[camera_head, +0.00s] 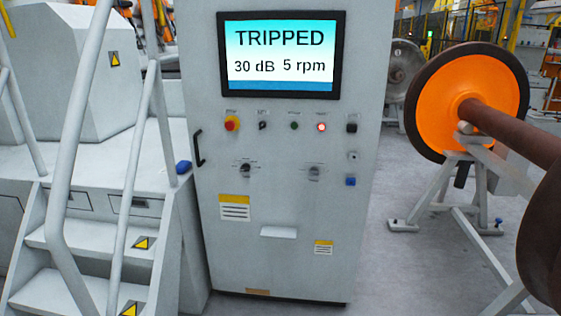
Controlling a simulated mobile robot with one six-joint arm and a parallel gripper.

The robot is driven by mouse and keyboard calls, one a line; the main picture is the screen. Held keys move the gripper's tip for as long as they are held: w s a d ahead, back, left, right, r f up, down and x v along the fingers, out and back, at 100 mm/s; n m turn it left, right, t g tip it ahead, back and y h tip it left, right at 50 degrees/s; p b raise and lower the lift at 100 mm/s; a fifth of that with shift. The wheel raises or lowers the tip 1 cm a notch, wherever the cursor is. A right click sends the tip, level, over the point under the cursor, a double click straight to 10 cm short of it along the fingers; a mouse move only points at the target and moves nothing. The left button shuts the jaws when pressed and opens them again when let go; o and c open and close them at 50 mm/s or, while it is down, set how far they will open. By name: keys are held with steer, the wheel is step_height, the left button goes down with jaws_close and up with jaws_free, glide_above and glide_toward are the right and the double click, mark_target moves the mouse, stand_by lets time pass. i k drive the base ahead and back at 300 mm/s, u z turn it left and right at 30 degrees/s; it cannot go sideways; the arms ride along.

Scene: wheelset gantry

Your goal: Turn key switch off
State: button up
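A grey control cabinet (285,215) stands upright in the middle of the head view. Below its screen is a row of small controls. A small dark switch (263,125), which looks like the key switch, sits between the red knob and the green button. Its exact turn position is too small to tell. Two rotary knobs, a left one (246,169) and a right one (315,172), sit lower on the panel. The labels are unreadable. My gripper is not in view.
The screen (282,54) reads TRIPPED, 30 dB, 5 rpm. A red push-button (232,124), green button (294,125) and lit red light (321,127) share the row. Steps with handrails (85,240) stand left. An orange-faced wheelset (480,75) stands right.

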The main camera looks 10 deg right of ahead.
mark_target(262, 124)
steer(key=i, duration=0.85)
steer(key=z, duration=0.05)
